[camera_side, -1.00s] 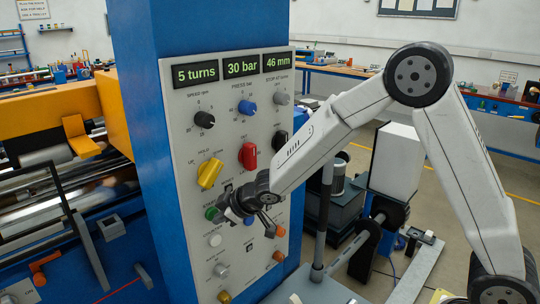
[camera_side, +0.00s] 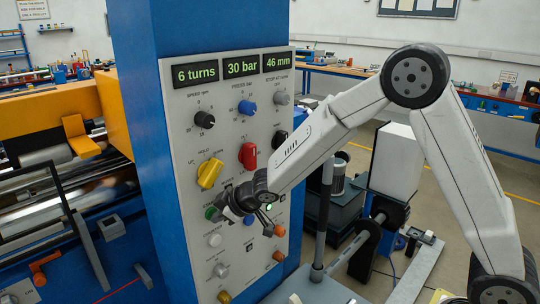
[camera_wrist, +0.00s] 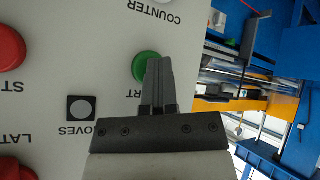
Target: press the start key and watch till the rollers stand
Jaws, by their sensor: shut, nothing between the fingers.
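The green start key (camera_wrist: 144,66) sits on the grey control panel in the wrist view, partly covered by my fingers. It also shows as a green edge in the side view (camera_side: 210,213). My gripper (camera_wrist: 158,64) is shut and empty, its fingertips over the key's edge; whether they touch it I cannot tell. In the side view my gripper (camera_side: 222,206) is at the panel's lower left. The rollers (camera_side: 95,182) are shiny metal bars in the machine at the left; a still cannot show whether they turn. The turns display (camera_side: 196,74) reads 6 turns.
A yellow lever (camera_side: 210,172), a red lever (camera_side: 248,156) and several knobs stick out near my gripper. A red button (camera_wrist: 8,48) is at the wrist view's left.

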